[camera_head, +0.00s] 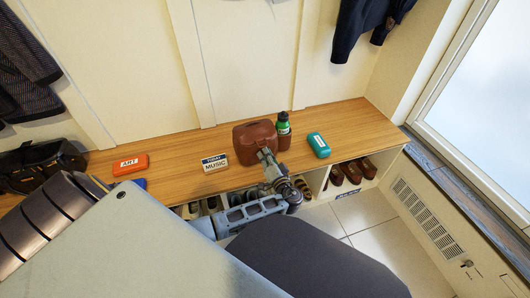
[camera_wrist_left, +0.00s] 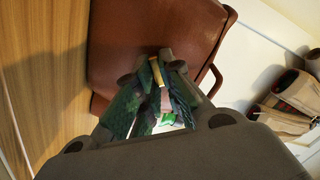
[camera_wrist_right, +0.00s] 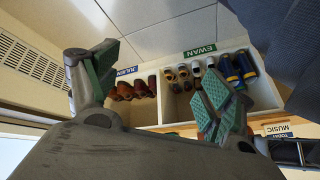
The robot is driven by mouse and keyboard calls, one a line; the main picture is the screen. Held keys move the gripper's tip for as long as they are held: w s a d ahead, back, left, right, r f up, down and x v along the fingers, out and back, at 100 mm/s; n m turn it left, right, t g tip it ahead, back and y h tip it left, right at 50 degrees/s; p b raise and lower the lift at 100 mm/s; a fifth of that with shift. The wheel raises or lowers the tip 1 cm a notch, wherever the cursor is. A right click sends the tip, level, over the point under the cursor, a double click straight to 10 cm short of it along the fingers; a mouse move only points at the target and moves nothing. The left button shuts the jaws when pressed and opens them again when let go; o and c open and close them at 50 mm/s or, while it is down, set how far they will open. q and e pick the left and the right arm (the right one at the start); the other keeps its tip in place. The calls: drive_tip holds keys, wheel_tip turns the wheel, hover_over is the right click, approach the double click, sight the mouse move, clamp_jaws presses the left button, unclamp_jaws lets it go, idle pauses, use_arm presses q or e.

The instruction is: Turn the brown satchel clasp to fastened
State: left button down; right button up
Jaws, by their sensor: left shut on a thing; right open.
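The brown satchel (camera_head: 255,142) stands on the wooden bench in the head view. It fills the upper middle of the left wrist view (camera_wrist_left: 130,38). My left gripper (camera_head: 266,155) is at the satchel's front face. In the left wrist view its fingertips (camera_wrist_left: 160,76) are closed together on the small brass-coloured clasp (camera_wrist_left: 156,71). The fingers hide most of the clasp, so I cannot tell its angle. My right gripper (camera_wrist_right: 163,82) is open and empty in the right wrist view, with the cubbies beyond it.
A dark bottle with a green band (camera_head: 283,130) stands close right of the satchel. A teal case (camera_head: 319,145) lies further right. A MUSIC sign (camera_head: 214,163), an orange ART case (camera_head: 130,164) and a black bag (camera_head: 42,165) are to the left. Shoes fill the cubbies below.

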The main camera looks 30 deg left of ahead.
use_arm(q)
drive_tip(key=m+p, duration=0.3)
drive_tip(key=m, duration=0.1)
drive_tip(key=shift+w+d+m, duration=0.1)
drive_tip(key=shift+m, duration=0.3)
drive_tip(key=shift+f+m+p, duration=0.15)
drive_tip(key=shift+m+p, duration=0.25)
drive_tip(key=shift+m, duration=0.1)
drive_tip(key=shift+f+m+p, duration=0.1)
drive_tip(key=shift+m+p, duration=0.45)
drive_tip(key=shift+m, duration=0.35)
use_arm(e)
drive_tip(key=s+d+r+g+h, duration=0.1)
drive_tip(key=d+r, duration=0.2)
drive_tip(key=r, duration=0.4)
drive_tip(key=shift+s+g+h, duration=0.15)
drive_tip(key=shift+g+h, duration=0.15)
drive_tip(key=shift+g, duration=0.1)
drive_tip(key=shift+f, duration=0.2)
use_arm(q)
drive_tip(key=c, duration=1.5)
unclamp_jaws()
drive_tip(key=shift+c, duration=0.2)
use_arm(e)
drive_tip(key=shift+r, duration=0.1)
drive_tip(key=shift+r, duration=0.1)
use_arm(q)
drive_tip(key=shift+d, duration=0.1)
